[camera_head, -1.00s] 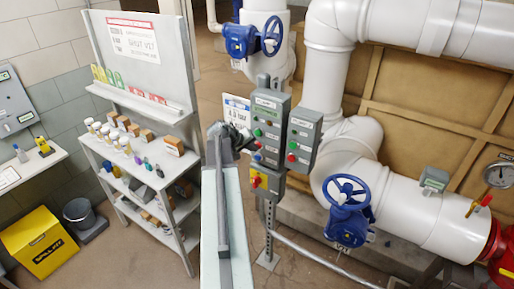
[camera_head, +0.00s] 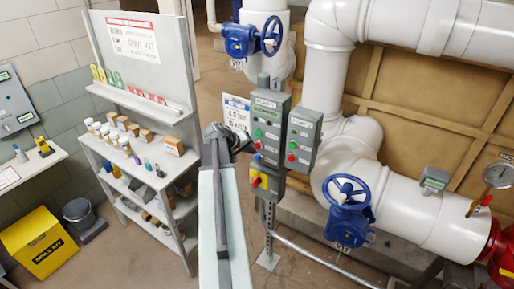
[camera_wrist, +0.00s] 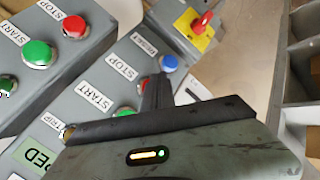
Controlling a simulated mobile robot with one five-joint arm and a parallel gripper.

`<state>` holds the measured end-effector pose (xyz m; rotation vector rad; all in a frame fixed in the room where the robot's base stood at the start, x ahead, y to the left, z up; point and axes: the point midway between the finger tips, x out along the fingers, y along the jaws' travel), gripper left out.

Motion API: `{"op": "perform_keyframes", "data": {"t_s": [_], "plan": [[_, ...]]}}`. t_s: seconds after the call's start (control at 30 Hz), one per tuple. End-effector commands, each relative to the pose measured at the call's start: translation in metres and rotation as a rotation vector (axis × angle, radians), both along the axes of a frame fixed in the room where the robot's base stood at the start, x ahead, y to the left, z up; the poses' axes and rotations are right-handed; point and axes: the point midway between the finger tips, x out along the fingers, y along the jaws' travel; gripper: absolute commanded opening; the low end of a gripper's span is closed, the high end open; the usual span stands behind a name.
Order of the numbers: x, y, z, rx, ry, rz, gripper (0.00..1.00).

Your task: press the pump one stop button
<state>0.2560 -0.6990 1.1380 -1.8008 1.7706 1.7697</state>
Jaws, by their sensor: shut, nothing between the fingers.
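A grey control box (camera_head: 267,112) on a post, its label too small to read surely, carries a green, a red and a blue button. Its red stop button (camera_head: 257,145) is in the middle. In the wrist view this box has a STOP label (camera_wrist: 120,67), a green start button (camera_wrist: 125,111) and a blue reset button (camera_wrist: 168,62). The red button there is mostly hidden by my finger. My gripper (camera_head: 248,141) is shut and empty, its tip just left of the buttons; the wrist view shows the tip (camera_wrist: 157,88) between green and blue. Contact cannot be told.
A second grey box (camera_head: 304,130) with a green and a red button (camera_wrist: 75,27) hangs to the right. Below is a yellow box with a red switch (camera_head: 257,181). White pipes and a blue valve wheel (camera_head: 347,191) stand right, a shelf (camera_head: 190,205) left.

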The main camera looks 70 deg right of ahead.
Motion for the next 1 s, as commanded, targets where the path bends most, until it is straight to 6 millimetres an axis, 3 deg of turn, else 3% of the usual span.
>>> {"op": "perform_keyframes", "data": {"t_s": [0.5,1.0], "plan": [[0.011,0.046,0.000,0.001,-0.001,0.000,0.00],[0.012,0.046,0.000,0.000,0.000,0.000,0.00]]}}
